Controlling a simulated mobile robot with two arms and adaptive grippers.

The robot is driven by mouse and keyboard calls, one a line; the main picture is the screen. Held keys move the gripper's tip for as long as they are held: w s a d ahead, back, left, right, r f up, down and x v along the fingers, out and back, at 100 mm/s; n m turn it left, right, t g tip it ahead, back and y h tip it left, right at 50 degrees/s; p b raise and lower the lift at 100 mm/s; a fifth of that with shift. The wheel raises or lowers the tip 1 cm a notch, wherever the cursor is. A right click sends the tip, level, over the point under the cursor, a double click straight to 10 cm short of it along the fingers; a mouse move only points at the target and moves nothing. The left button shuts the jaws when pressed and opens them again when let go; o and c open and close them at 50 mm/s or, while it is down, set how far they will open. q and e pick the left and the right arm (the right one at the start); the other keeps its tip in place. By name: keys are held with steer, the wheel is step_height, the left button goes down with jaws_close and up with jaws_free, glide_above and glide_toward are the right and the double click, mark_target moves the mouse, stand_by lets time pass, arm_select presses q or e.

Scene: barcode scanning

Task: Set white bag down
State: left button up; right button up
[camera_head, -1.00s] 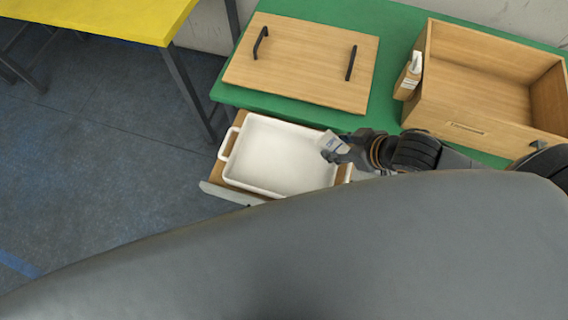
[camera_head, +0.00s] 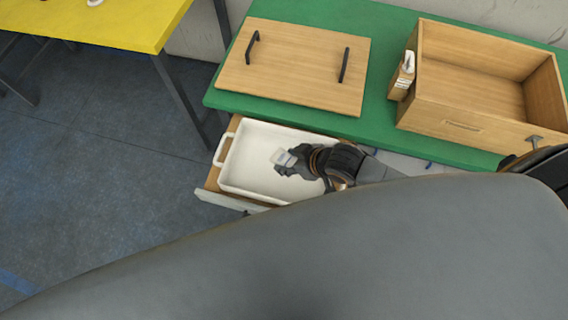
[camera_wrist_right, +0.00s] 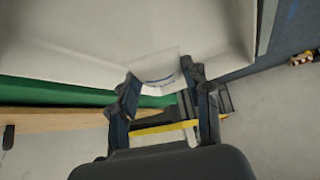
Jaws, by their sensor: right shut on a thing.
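My right gripper (camera_head: 289,163) is shut on a small white bag (camera_head: 286,157) and holds it over the white tray (camera_head: 262,132). The tray has side handles and sits in an open drawer (camera_head: 208,181) under the green table. In the right wrist view the white bag (camera_wrist_right: 156,68) is pinched between the fingertips of my right gripper (camera_wrist_right: 158,85), with the pale tray surface beyond it. I cannot tell whether the bag touches the tray. The left gripper is not in view.
A yellow table (camera_head: 120,22) stands at the upper left. The blue-grey floor at left is clear.

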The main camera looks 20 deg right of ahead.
steer(key=shift+x, duration=0.85)
steer(key=f, duration=0.3)
steer(key=shift+w+a+f, duration=0.1)
steer(key=shift+a, duration=0.15)
steer(key=shift+f, duration=0.2)
steer(key=shift+f+b, duration=0.15)
steer(key=shift+b, duration=0.15)
steer(key=o, duration=1.1)
steer(key=shift+o, duration=0.2)
